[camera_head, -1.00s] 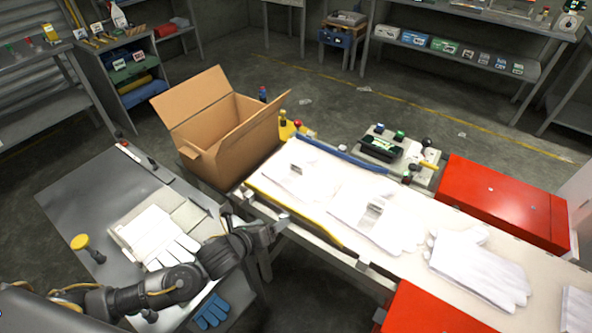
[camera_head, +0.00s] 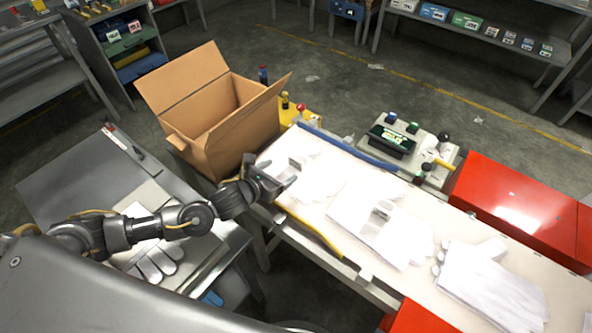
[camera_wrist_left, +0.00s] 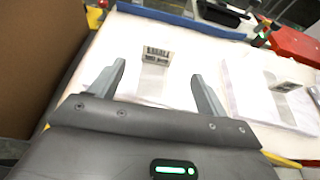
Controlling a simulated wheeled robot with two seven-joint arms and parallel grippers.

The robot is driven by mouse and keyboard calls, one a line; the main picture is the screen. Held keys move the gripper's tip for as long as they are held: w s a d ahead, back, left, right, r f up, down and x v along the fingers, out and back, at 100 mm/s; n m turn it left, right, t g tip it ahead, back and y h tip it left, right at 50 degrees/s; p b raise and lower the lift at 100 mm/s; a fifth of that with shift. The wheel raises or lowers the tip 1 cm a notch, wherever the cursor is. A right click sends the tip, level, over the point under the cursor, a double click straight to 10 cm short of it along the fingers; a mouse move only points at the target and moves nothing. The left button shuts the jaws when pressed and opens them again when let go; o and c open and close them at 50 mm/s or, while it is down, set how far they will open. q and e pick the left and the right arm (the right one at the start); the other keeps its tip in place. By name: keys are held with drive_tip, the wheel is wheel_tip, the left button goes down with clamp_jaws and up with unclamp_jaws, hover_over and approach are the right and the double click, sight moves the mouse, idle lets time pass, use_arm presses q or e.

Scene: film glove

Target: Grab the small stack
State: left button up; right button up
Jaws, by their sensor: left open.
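A small stack of white gloves (camera_head: 318,172) with a printed paper band lies at the left end of the pale bench top. In the left wrist view this banded stack (camera_wrist_left: 150,88) lies ahead, between the two spread fingers in the picture. My left gripper (camera_head: 272,174) is open and empty at the bench's left edge, just beside the stack; it also shows in the wrist view (camera_wrist_left: 163,85). I cannot tell whether a finger touches the stack. A second banded glove stack (camera_head: 372,238) lies to its right. My right gripper is not in view.
An open cardboard box (camera_head: 235,140) stands just behind my left gripper. More white gloves (camera_head: 490,285) lie farther right on the bench. A control panel (camera_head: 405,145) and a red cabinet (camera_head: 525,205) stand along the far side. A grey table (camera_head: 80,180) is at left.

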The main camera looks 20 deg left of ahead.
sight(295, 161)
use_arm(q)
drive_tip(key=shift+x, duration=1.15)
drive_tip(key=shift+w+f+b, duration=0.1)
drive_tip(key=shift+w+b, duration=0.2)
drive_tip(key=shift+b, duration=0.2)
drive_tip(key=b+x, duration=0.2)
drive_tip(key=x, duration=0.2)
drive_tip(key=shift+w+d, duration=0.1)
drive_tip(key=shift+w, duration=0.1)
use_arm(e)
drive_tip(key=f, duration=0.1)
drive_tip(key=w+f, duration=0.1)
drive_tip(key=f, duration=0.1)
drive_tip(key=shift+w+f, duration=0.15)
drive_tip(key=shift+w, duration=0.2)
use_arm(q)
drive_tip(key=shift+c, duration=0.2)
drive_tip(key=c, duration=1.3)
wheel_tip(295, 161, up, 10)
drive_tip(key=shift+r, duration=0.15)
drive_tip(key=shift+c, duration=0.2)
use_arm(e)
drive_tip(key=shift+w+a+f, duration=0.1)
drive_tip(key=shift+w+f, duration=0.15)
